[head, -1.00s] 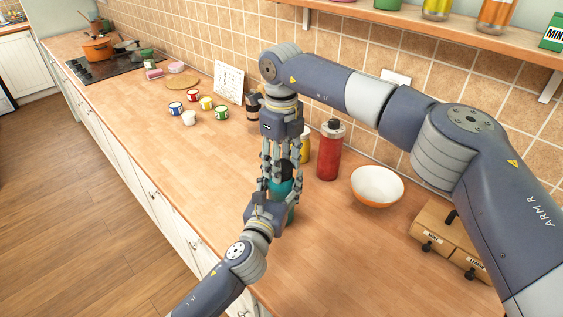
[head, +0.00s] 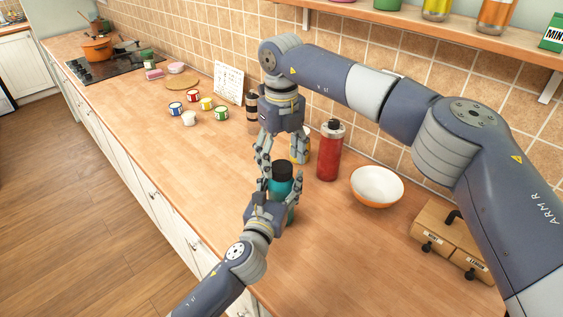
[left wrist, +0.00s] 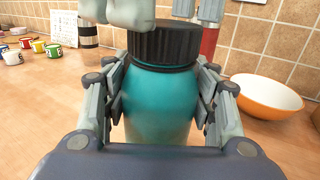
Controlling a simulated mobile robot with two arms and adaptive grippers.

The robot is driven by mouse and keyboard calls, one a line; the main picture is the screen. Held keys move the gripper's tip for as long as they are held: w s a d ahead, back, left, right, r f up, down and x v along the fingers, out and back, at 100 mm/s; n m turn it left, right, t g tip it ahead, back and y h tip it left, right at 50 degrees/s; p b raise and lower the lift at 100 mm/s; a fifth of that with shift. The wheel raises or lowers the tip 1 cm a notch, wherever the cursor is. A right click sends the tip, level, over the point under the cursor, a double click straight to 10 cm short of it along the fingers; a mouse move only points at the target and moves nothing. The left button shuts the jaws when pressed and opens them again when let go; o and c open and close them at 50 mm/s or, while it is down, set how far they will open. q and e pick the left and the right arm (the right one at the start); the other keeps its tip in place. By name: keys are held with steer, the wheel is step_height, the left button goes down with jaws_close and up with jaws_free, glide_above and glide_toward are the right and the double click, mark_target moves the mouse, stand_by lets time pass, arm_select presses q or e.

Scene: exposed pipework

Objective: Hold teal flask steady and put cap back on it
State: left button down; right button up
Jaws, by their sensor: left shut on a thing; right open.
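The teal flask (head: 290,208) stands on the wooden counter, and it fills the middle of the left wrist view (left wrist: 160,104). The black cap (head: 282,171) sits on top of the flask; in the left wrist view the ribbed cap (left wrist: 165,45) looks level on its neck. My left gripper (head: 282,188) is shut on the flask's body, with a finger on each side. My right gripper (head: 283,150) is open above the cap, its fingers spread apart and pointing down. The flask's lower part is partly hidden by my left gripper.
A white and orange bowl (head: 377,186) and a wooden drawer box (head: 452,240) are to the right. Several mugs (head: 206,103) stand further left. The front counter is clear.

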arm_select(q)
steer(key=shift+f, duration=0.1)
arm_select(e)
step_height(320, 180, up, 3)
steer(key=shift+f, duration=0.1)
steer(key=r+n, duration=0.1)
steer(key=n, duration=0.2)
steer(key=shift+r+n, duration=0.3)
steer(key=shift+r, duration=0.1)
steer(key=shift+r+n, duration=0.4)
steer(key=shift+n, duration=0.45)
steer(key=shift+r+n, duration=0.4)
steer(key=shift+n, duration=0.45)
steer(key=shift+f, duration=4)
